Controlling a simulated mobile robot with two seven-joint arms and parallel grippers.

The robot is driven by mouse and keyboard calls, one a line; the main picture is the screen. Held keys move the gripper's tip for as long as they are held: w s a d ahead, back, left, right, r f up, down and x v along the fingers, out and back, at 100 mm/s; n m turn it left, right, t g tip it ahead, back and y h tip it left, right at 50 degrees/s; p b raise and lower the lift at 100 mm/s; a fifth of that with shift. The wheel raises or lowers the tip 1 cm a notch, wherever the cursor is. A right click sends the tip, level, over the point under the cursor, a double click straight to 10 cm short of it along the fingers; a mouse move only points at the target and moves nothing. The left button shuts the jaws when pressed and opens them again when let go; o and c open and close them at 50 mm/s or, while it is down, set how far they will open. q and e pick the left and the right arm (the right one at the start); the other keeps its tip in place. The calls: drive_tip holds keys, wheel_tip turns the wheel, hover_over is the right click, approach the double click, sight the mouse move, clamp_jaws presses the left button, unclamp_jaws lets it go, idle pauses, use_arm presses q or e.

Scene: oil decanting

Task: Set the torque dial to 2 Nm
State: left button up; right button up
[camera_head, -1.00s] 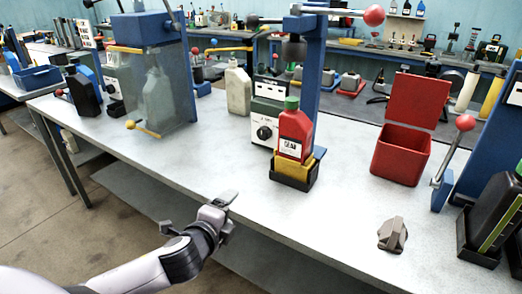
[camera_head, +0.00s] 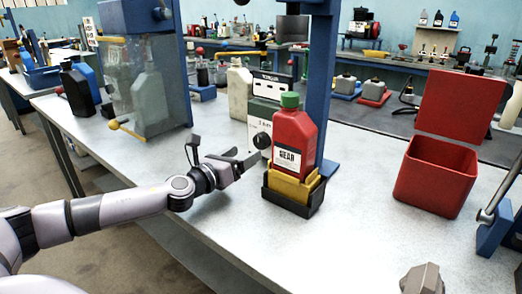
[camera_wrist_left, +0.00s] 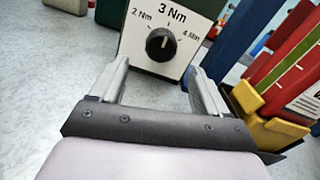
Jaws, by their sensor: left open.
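The torque dial is a round black knob (camera_wrist_left: 160,44) on a pale panel marked 2 Nm, 3 Nm and 4 Nm in the left wrist view. Its white pointer line points up, to 3 Nm. In the head view, the dial (camera_head: 262,141) shows on the front of a white and dark green unit (camera_head: 264,112), partly hidden by a red bottle. My left gripper (camera_head: 222,154) is open and empty just left of the dial, above the table. In the left wrist view, its two fingers (camera_wrist_left: 158,86) are spread below the dial, apart from it. My right gripper is not in view.
A red bottle (camera_head: 294,140) with a green cap stands in a yellow and black holder (camera_head: 293,191), close right of the dial. A blue post (camera_head: 318,75) rises behind it. A red open bin (camera_head: 435,175) and a grey knob-like object (camera_head: 422,280) are at right.

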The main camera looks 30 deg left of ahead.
sight(258, 144)
use_arm(q)
drive_tip(key=shift+w+r, duration=0.2)
drive_tip(key=shift+w, duration=0.15)
drive_tip(key=shift+w+d+f+p, duration=0.1)
drive_tip(key=shift+w+d+p, duration=0.1)
drive_tip(key=shift+w, duration=1.3)
drive_tip(key=shift+w+d+f+p, duration=0.1)
drive_tip(key=shift+w+p, duration=0.05)
drive_tip(key=shift+w, duration=1.35)
drive_tip(key=c, duration=1.1)
drive_tip(key=shift+o, duration=0.3)
